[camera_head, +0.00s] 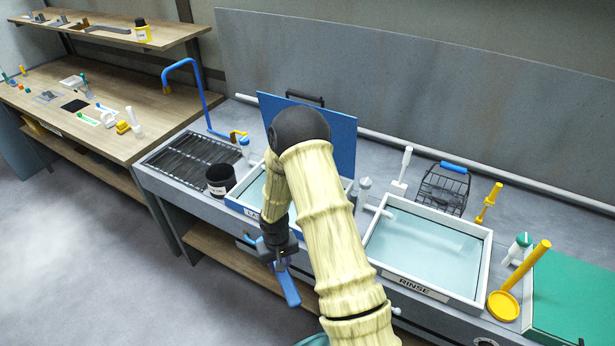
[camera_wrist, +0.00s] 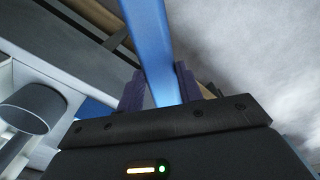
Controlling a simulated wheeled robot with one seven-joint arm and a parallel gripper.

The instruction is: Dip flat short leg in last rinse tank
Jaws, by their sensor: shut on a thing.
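My gripper (camera_head: 281,262) is shut on a flat blue bar, the flat short leg (camera_head: 289,287), which hangs tilted in front of the bench's front edge. In the wrist view the leg (camera_wrist: 155,50) runs up between the two dark fingers. A blue-rimmed tank (camera_head: 238,206) with pale liquid stands behind my gripper; its label begins "LA" and the rest is hidden by my arm. A blue panel (camera_head: 335,130) stands upright behind it. To its right is a white-rimmed tank (camera_head: 482,268) labelled RINSE, holding clear liquid.
A wire basket (camera_head: 444,188), a yellow plunger-like tool (camera_head: 519,285) and a green cover (camera_head: 575,295) are at the right. The floor at left is clear.

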